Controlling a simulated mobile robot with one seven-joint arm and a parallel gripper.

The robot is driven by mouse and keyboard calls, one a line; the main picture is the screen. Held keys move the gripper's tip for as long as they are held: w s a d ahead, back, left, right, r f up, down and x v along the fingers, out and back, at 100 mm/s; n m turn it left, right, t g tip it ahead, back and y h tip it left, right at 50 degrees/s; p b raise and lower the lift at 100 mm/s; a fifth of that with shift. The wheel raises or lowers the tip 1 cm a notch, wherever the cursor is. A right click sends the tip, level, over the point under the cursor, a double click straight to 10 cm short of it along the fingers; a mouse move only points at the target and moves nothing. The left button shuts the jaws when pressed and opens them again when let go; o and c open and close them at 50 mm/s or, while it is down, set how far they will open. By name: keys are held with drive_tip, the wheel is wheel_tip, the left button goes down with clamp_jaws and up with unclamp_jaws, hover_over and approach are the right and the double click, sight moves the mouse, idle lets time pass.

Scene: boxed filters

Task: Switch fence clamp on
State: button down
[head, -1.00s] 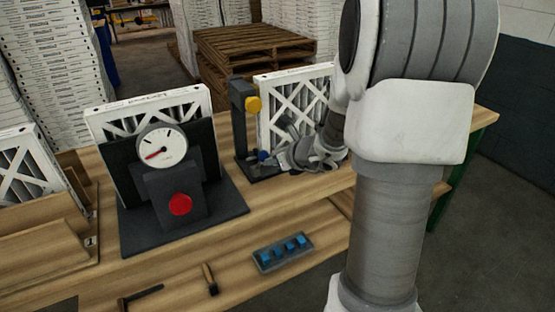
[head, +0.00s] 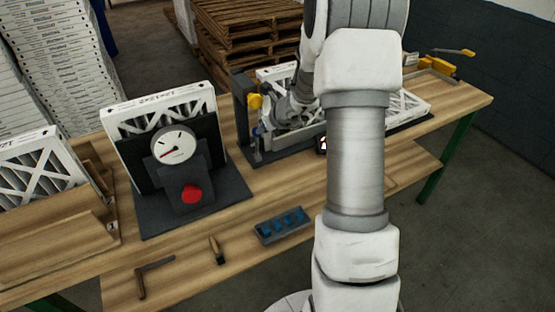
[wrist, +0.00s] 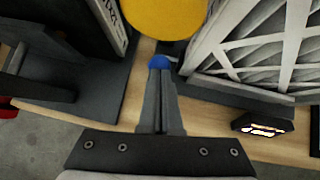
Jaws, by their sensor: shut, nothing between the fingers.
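The fence clamp is a dark upright post (head: 241,108) with a round yellow knob (head: 255,101) near its top. A small blue tip (head: 257,131) shows below the knob. My gripper (head: 266,137) is beside the post, on its right, and is shut and empty. In the wrist view, the shut fingers (wrist: 160,72) point at the blue tip (wrist: 159,62), which is just beyond their ends. I cannot tell whether they touch. The yellow knob (wrist: 165,14) fills the top of that view. The rest of the clamp's handle is hidden or too small to tell.
A white framed filter (wrist: 262,45) is close on the right. A small black box with a lit display (wrist: 263,124) stands near it. A gauge stand with a red button (head: 191,194) is left. A tray of blue pieces (head: 282,226) and tools lie in front.

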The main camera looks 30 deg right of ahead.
drive_tip(key=shift+w+r+p, duration=0.25)
drive_tip(key=shift+w+p, duration=0.05)
drive_tip(key=shift+w, duration=0.55)
drive_tip(key=shift+s+r, duration=0.1)
